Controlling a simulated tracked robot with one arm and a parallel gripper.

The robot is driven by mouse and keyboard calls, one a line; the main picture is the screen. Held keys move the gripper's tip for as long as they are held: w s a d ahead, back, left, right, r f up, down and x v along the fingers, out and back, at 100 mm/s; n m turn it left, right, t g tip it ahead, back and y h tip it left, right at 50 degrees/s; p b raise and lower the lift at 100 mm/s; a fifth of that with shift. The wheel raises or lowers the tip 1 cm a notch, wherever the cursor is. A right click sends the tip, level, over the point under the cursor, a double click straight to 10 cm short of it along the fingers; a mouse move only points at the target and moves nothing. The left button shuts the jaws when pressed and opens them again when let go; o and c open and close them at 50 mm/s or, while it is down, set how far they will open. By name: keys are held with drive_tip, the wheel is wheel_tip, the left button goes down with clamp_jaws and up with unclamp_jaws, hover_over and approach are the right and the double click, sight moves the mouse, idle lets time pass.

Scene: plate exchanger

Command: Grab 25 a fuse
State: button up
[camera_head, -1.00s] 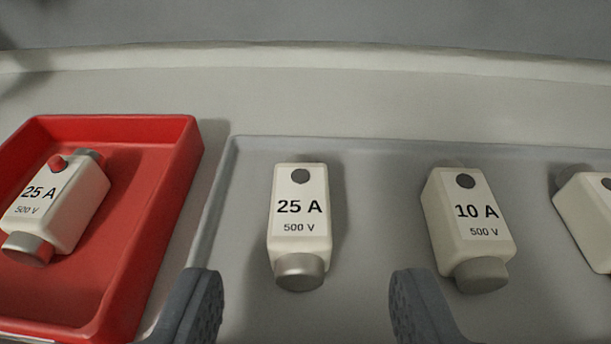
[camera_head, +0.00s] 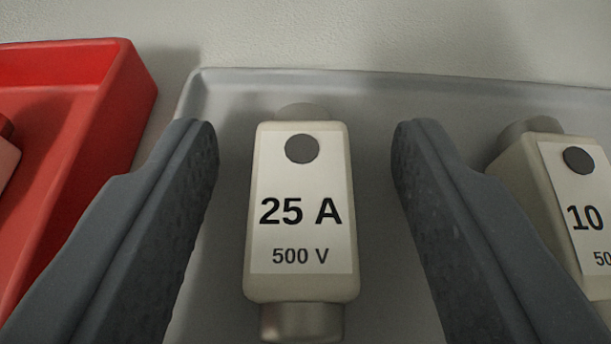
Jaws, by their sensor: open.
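A white fuse labelled "25 A 500 V" (camera_head: 301,232) with a dark grey dot lies in the grey tray (camera_head: 290,80), label facing me. Its metal caps show at the far and near ends. My gripper (camera_head: 305,150) is open, with one finger on each side of this fuse. Gaps show between the fuse and both fingers, so neither finger touches it. The near cap is partly cut off by the bottom edge of the picture.
A second fuse, labelled "10" (camera_head: 573,195), lies in the tray just right of my right finger. A red tray (camera_head: 120,95) stands at the left, beside my left finger, with part of another fuse (camera_head: 5,155) at the picture's edge. The pale surface behind is clear.

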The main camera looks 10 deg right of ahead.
drive_tip(key=c, duration=1)
clamp_jaws()
drive_tip(key=shift+r, duration=0.15)
